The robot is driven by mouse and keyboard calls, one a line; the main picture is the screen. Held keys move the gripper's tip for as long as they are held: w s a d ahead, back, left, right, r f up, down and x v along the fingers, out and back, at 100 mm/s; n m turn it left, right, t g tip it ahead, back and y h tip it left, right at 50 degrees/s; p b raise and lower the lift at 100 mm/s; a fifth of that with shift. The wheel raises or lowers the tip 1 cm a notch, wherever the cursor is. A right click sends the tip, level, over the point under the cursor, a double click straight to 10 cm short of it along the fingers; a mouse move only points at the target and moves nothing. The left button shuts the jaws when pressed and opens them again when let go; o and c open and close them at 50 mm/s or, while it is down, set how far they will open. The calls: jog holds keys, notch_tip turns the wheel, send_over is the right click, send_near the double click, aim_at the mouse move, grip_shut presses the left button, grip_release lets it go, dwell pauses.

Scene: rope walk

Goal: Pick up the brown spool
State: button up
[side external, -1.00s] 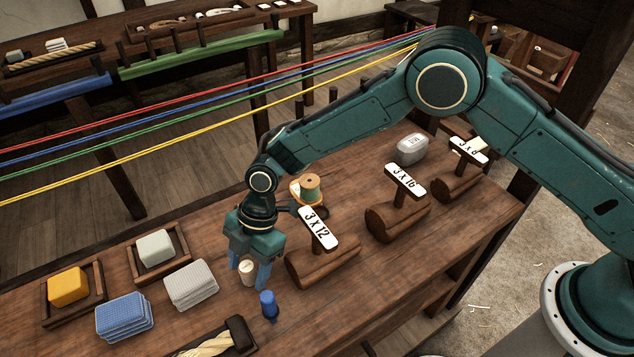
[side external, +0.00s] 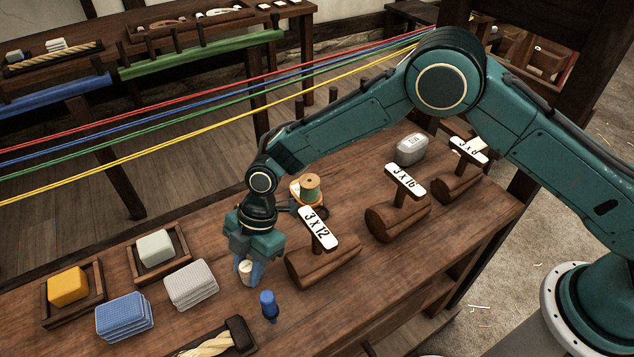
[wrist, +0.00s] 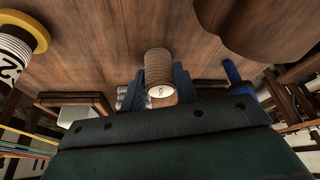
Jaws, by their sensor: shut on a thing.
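The brown spool (side external: 246,266) stands on the bench under my wrist, with a pale top and ribbed brown sides. It also shows in the wrist view (wrist: 159,67), where its pale end faces the camera. My gripper (side external: 249,276) is shut on it, with one blue finger on each side. In the wrist view my gripper (wrist: 161,85) shows the fingers against the spool's sides. The fingers hide part of the spool in the side view. I see no clear gap between it and the bench.
A blue bottle-shaped object (side external: 268,305) stands close in front. A block signed "3 x 12" (side external: 323,262) lies to the right. A grey folded stack (side external: 191,285) and a blue stack (side external: 125,316) lie left. A green-wound spool (side external: 309,190) stands behind. Coloured ropes (side external: 180,130) stretch behind the bench.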

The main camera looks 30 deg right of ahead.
aim_at(248, 264)
jog(key=shift+r, duration=0.1)
notch_tip(248, 264, up, 20)
dwell(0.7)
jog(key=shift+w+d, duration=0.1)
dwell(0.4)
